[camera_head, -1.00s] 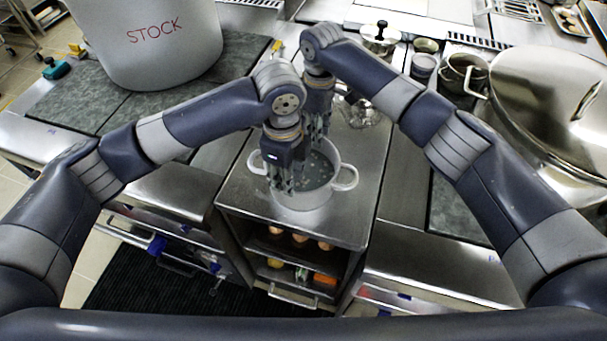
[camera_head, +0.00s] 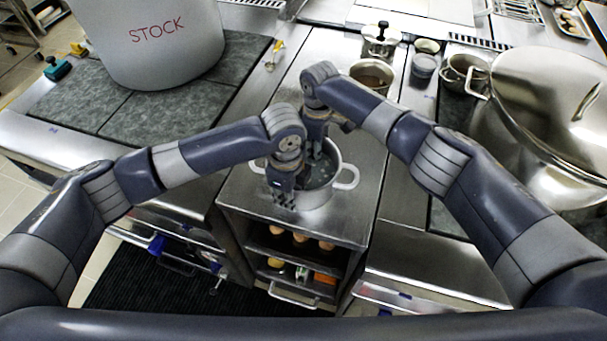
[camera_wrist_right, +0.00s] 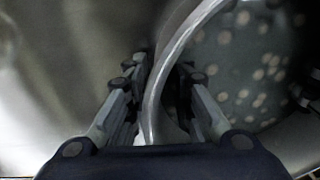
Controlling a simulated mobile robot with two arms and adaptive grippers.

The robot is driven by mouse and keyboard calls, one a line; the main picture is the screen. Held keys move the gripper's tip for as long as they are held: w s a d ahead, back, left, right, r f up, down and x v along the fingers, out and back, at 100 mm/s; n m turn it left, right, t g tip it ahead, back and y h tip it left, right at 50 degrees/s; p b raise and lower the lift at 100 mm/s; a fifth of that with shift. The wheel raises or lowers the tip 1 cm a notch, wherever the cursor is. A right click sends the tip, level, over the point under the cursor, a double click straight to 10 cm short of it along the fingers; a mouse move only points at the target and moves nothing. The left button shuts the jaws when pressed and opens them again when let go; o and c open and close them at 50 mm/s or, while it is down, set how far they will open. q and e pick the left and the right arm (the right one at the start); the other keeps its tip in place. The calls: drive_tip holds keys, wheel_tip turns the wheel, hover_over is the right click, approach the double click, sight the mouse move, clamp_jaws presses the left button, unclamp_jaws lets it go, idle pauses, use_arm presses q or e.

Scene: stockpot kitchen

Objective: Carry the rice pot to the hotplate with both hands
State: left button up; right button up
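The rice pot (camera_head: 318,197) is a pale metal pot with two side loop handles, holding dark liquid with pale round bits. It stands on a steel-topped cabinet (camera_head: 243,198). My left gripper (camera_head: 281,203) points down at the pot's left front rim and covers part of it; its finger gap is unclear. My right gripper (camera_head: 316,155) is at the far rim, partly hidden by its wrist. In the right wrist view, its fingers (camera_wrist_right: 162,85) stand apart on either side of the pot rim (camera_wrist_right: 176,50), with a gap showing. I cannot clearly identify the hotplate.
A large STOCK pot (camera_head: 155,45) stands on dark plates (camera_head: 75,105) at the left. A pot with brown contents (camera_head: 371,76), small pots and a large lidded pot (camera_head: 545,110) stand at the back and right. Cabinet shelves below hold food items.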

use_arm(q)
clamp_jaws()
use_arm(e)
clamp_jaws()
use_arm(q)
drive_tip(key=shift+w+r, duration=0.1)
drive_tip(key=shift+r, duration=0.05)
use_arm(e)
drive_tip(key=shift+w+r, duration=0.15)
drive_tip(key=shift+w, duration=0.05)
